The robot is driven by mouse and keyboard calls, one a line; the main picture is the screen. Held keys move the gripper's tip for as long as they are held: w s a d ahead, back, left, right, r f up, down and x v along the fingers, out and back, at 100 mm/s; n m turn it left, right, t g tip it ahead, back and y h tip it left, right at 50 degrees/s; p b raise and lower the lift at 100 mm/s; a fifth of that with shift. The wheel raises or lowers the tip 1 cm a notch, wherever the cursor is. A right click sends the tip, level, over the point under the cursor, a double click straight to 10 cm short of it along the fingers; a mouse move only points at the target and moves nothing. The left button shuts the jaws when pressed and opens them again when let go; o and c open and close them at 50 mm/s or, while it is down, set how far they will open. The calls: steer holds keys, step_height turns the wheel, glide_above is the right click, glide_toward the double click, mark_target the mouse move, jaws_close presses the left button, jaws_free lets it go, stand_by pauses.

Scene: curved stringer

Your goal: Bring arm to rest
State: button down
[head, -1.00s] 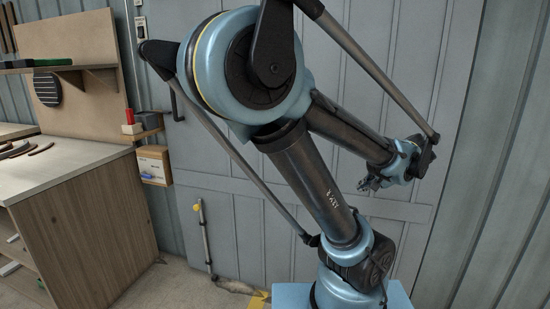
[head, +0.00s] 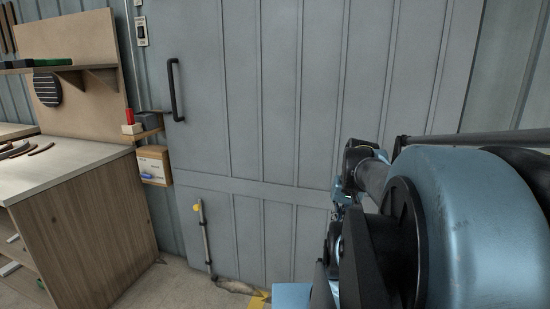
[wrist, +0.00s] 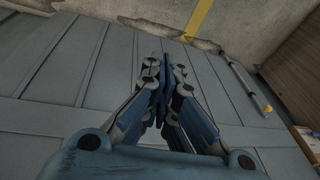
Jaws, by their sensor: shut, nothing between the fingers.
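My gripper (wrist: 167,75) fills the middle of the wrist view, its blue and grey fingers together and nothing held between them. It points at the grey panelled door (wrist: 60,80), with a strip of floor beyond. In the head view my arm is folded at the lower right, its large blue joint close to the camera. My gripper (head: 341,195) shows only in part there, small and partly hidden by the arm, in front of the door (head: 260,120).
A wooden workbench (head: 85,225) with curved brown pieces (head: 22,150) on top stands at the left. A small shelf with a box (head: 153,165) is beside the door. Floor between bench and door is mostly clear.

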steer(key=shift+s+a+f+n+h, duration=0.1)
steer(key=shift+s+f+n+h, duration=0.2)
steer(key=shift+s+n, duration=0.3)
steer(key=shift+s+a+f+n+h, duration=0.1)
steer(key=shift+s+f+n+h, duration=0.1)
steer(key=shift+s+n+h, duration=0.3)
steer(key=shift+w+f, duration=0.2)
steer(key=shift+w, duration=0.25)
